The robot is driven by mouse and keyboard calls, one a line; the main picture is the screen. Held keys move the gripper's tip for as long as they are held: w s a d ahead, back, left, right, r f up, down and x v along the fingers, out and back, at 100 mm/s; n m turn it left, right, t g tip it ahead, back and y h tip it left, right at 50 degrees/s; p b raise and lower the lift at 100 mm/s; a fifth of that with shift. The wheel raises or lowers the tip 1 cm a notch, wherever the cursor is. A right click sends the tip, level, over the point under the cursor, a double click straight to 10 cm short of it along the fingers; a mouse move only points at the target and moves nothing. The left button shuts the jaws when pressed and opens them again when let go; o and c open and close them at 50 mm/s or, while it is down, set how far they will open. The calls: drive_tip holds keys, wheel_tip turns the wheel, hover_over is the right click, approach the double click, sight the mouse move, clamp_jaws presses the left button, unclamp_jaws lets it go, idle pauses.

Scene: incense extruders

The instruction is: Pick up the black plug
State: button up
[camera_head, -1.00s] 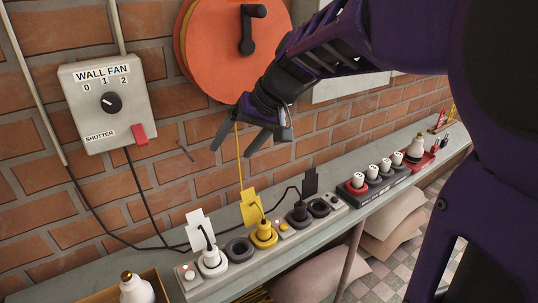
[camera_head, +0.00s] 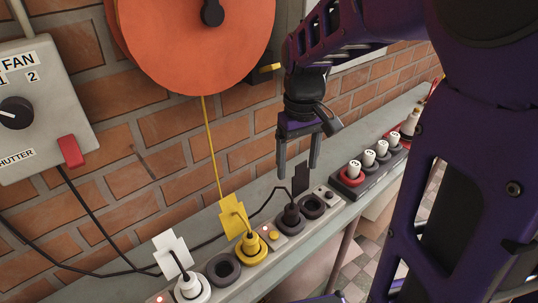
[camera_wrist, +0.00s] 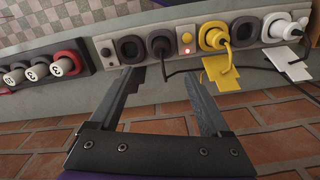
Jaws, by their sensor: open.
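My gripper (camera_head: 297,171) points down above the plug, open and empty. In the wrist view the black plug (camera_wrist: 160,44) lies beyond and between the two spread fingers (camera_wrist: 160,90), apart from them. A yellow plug (camera_head: 250,246) with a yellow tag and a white plug (camera_head: 191,287) with a white tag sit in the same strip, to the left in the head view.
Empty dark sockets (camera_head: 311,206) and (camera_head: 223,269) flank the plugs. A dark rack with several white numbered pieces (camera_head: 368,158) stands farther right on the shelf. The brick wall (camera_head: 165,160) rises close behind, with an orange disc (camera_head: 190,40) on it.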

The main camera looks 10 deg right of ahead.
sight(292, 207)
wheel_tip(292, 207, down, 10)
drive_tip(key=shift+f+b, duration=0.25)
drive_tip(key=shift+b, duration=0.8)
drive_tip(key=shift+w+a+f+b, duration=0.1)
drive_tip(key=shift+f+b, duration=0.3)
drive_tip(key=shift+f, duration=0.95)
drive_tip(key=shift+w+a+f+b, duration=0.1)
drive_tip(key=shift+f+b, duration=0.25)
drive_tip(key=shift+f, duration=0.95)
clamp_jaws()
